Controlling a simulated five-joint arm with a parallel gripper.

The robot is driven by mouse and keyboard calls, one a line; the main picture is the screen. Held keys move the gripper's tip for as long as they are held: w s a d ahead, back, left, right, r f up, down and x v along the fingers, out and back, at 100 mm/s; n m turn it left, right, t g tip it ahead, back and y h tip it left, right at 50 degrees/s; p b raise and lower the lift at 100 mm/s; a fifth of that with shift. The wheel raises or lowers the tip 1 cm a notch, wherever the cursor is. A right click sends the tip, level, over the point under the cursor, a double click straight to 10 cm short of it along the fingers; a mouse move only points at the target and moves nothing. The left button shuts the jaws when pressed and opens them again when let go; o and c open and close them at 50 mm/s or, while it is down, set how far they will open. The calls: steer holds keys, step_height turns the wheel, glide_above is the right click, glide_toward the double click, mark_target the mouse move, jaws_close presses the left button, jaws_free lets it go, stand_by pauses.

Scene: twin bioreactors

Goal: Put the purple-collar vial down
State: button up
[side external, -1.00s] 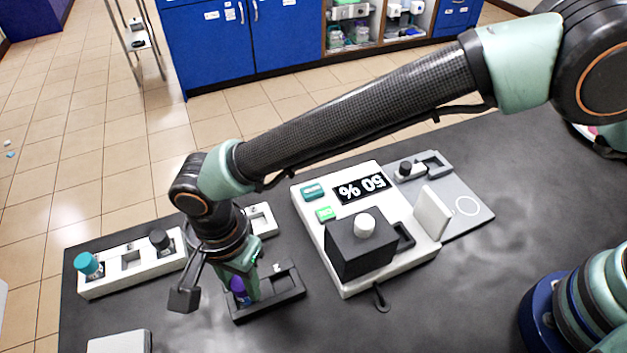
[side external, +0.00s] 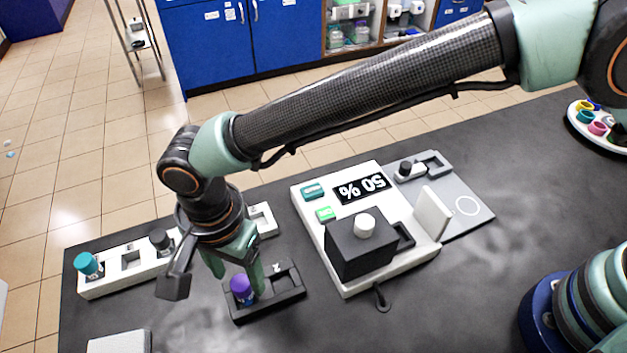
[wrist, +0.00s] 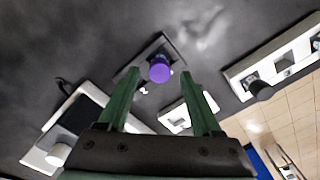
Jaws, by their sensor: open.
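The purple-collar vial (side external: 241,289) stands upright in the left part of a small black holder (side external: 285,297) on the dark bench. In the wrist view the vial's purple top (wrist: 160,69) shows beyond and between my fingertips, with the black holder (wrist: 149,52) around it. My gripper (side external: 236,270) is open, with its green fingers just above and behind the vial. The vial's lower part is hidden in the holder.
A white rack (side external: 131,284) with a teal-capped vial (side external: 88,265) and a dark-capped vial (side external: 161,241) stands at left. A round tray (side external: 580,132) with coloured rings is far right.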

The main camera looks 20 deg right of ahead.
mark_target(239, 283)
step_height(239, 283, up, 9)
steer(key=w+d+r+n+t+y, duration=0.1)
steer(key=w+d+r, duration=0.2)
steer(key=d, duration=0.3)
steer(key=w+d+r+n, duration=0.1)
steer(key=w+d+r, duration=0.3)
steer(key=d, duration=0.1)
steer(key=w+d+r+n+t, duration=0.15)
steer(key=d+r, duration=0.25)
steer(key=d, duration=0.9)
steer(key=s+d+f+n+t, duration=0.1)
steer(key=s+d+n, duration=0.1)
steer(key=d, duration=0.8)
steer(key=s+d+f+n+t+h, duration=0.1)
steer(key=s+d, duration=0.4)
steer(key=d, duration=0.5)
steer(key=shift+d+n+t, duration=0.25)
steer(key=shift+n+t, duration=0.3)
steer(key=shift+n, duration=0.7)
steer(key=shift+s, duration=0.1)
